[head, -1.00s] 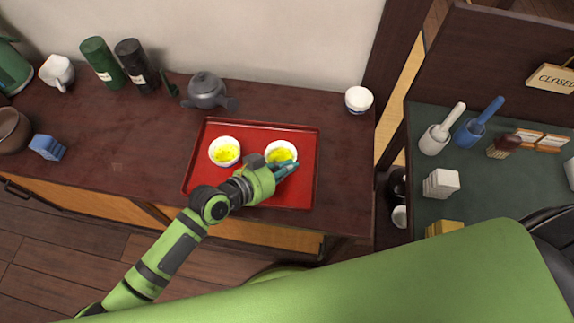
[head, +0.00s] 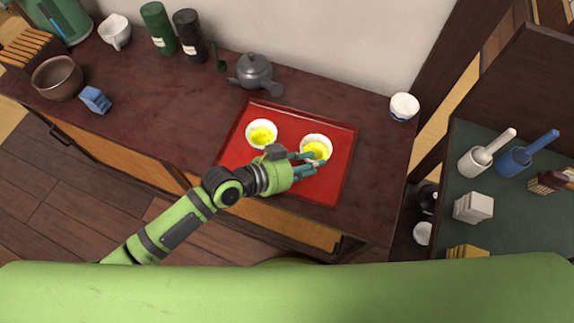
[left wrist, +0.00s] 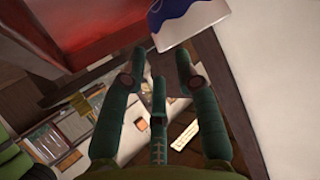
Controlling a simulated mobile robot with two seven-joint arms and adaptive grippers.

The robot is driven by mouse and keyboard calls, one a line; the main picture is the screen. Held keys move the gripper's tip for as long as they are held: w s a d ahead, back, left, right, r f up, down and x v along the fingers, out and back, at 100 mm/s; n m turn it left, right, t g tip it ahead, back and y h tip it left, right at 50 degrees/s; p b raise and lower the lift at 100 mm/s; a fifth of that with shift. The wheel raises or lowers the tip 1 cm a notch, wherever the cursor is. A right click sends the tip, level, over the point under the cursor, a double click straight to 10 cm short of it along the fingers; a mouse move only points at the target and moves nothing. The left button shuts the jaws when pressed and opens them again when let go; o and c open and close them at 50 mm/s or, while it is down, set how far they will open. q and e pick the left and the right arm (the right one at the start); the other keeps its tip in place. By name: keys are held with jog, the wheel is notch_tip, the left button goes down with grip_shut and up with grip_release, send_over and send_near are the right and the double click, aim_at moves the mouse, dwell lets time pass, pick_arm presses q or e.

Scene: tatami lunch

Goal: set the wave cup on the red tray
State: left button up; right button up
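The wave cup (left wrist: 188,22), white with a dark blue wave pattern, shows partly at the top of the left wrist view. The tray also shows in the left wrist view (left wrist: 75,30). My left gripper (head: 310,165) is low over the tray, beside this cup on its near side. Its teal fingers are spread, with nothing between them in the wrist view; contact with the cup cannot be told. My right gripper is out of view.
Another white cup (head: 262,132) with yellow contents stands left on the tray. A grey teapot (head: 254,72) is behind the tray. A white and blue cup (head: 404,106) stands at the counter's back right. A side shelf (head: 517,219) holds mortars and boxes.

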pick_arm(q)
jog(key=v, duration=0.8)
jog(key=shift+a+b, duration=0.2)
jog(key=shift+b, duration=0.1)
